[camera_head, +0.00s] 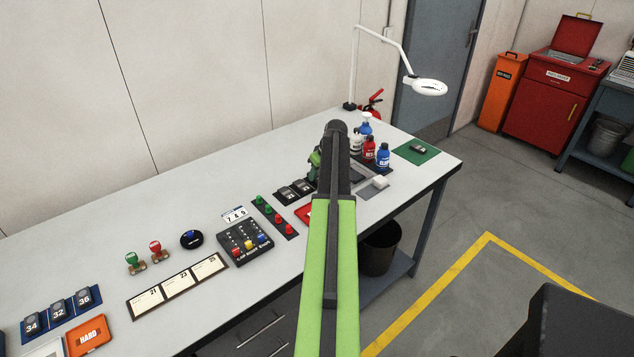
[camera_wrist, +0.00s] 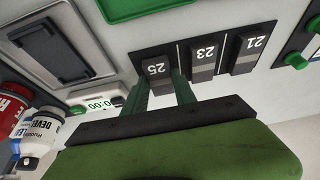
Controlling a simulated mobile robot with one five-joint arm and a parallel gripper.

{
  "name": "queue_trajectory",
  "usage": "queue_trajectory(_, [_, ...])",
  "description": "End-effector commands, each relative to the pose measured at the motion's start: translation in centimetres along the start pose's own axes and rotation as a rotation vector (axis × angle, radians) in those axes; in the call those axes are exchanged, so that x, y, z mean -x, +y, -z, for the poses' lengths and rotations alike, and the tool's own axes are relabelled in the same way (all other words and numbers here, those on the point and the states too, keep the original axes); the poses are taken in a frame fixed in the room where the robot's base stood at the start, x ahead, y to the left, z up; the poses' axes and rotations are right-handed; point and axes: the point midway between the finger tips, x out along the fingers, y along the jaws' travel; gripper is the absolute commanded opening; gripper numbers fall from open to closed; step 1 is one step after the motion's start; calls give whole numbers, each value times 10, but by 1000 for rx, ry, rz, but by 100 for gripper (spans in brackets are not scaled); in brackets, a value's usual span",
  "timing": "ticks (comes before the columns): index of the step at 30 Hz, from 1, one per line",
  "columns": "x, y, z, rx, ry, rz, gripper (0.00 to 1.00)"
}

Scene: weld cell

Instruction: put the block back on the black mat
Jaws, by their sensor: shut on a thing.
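In the wrist view a black mat (camera_wrist: 168,52) carries a row of small dark blocks with grey numbered tops. Block 23 (camera_wrist: 205,54) and block 21 (camera_wrist: 250,46) stand on it. Block 25 (camera_wrist: 156,69) is at the left end of the row. My gripper (camera_wrist: 161,80) is shut on block 25, with a green finger on each side of it. Whether block 25 touches the mat or is just above it, I cannot tell.
Green and red buttons (camera_head: 272,214) and a control box (camera_head: 244,241) lie left of the blocks. A green mat (camera_head: 416,152) is at the far right.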

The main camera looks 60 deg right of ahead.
Motion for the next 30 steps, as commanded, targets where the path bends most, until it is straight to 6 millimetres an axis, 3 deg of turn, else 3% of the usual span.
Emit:
queue_trajectory(1, [-12,0,-5,0,0,0,0])
queue_trajectory(11, [-11,0,-4,1,0,0,0])
queue_trajectory(12, [-11,-1,-4,1,0,0,34])
queue_trajectory(17, [-10,-1,-4,1,0,1,54])
queue_trajectory(30, [-1,-1,-1,2,0,1,54])
